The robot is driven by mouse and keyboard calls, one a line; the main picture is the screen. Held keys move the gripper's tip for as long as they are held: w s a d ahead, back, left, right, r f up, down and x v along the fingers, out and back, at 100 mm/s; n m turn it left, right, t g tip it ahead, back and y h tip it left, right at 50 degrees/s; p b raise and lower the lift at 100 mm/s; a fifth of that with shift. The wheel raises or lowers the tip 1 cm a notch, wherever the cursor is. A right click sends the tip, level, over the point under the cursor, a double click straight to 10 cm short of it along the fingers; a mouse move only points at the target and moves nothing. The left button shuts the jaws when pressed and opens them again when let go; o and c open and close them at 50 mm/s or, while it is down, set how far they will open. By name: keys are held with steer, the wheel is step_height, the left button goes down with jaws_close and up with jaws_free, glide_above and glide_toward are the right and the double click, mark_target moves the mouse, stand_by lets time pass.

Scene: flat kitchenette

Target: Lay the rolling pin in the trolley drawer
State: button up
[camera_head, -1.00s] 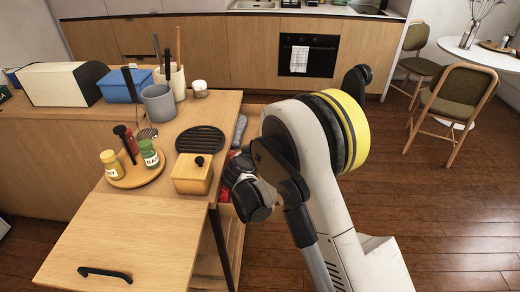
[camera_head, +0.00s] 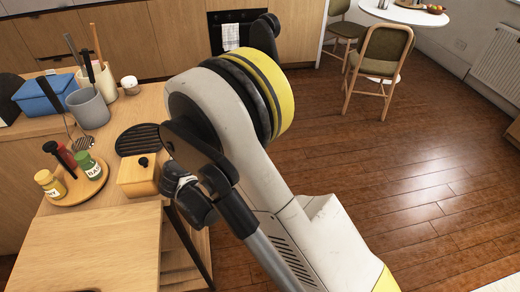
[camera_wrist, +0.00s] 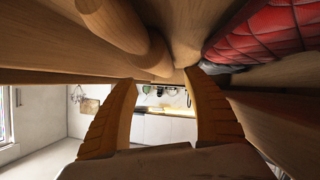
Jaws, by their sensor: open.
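In the wrist view, a pale wooden rolling pin (camera_wrist: 118,24) shows at the top, a rounded cylinder partly cut off by the frame edge. It lies above and outside the gap of my gripper (camera_wrist: 160,90). My gripper's orange fingers are spread apart, with nothing held between them. The pin appears to be among wooden panels, with a red quilted cloth (camera_wrist: 265,35) to its right. In the head view the wooden trolley (camera_head: 152,98) stands at left. My arm covers its right side, so the drawer is mostly hidden there, and so is my gripper.
On the trolley stand a yellow lidded box (camera_head: 136,178), a black ridged trivet (camera_head: 138,139), a round spice board (camera_head: 78,192) and a grey pot (camera_head: 88,108). A chair (camera_head: 380,60) stands at the back right. The wooden floor (camera_head: 400,180) at right is clear.

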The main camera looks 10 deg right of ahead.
steer(key=shift+d+r, duration=0.25)
steer(key=shift+d, duration=0.05)
steer(key=s+d+r+g, duration=0.2)
steer(key=s+d+r, duration=0.3)
steer(key=d+r, duration=0.25)
steer(key=s+d+r+g, duration=0.2)
steer(key=s+d+r, duration=0.4)
steer(key=d, duration=0.3)
steer(key=s+d+y, duration=0.1)
steer(key=s+d, duration=0.2)
steer(key=s, duration=0.7)
steer(key=s+d+r+g+y, duration=0.1)
steer(key=s+d+y, duration=0.1)
steer(key=s, duration=0.7)
steer(key=shift+s+d, duration=0.35)
steer(key=shift+d, duration=0.2)
steer(key=shift+r, duration=0.15)
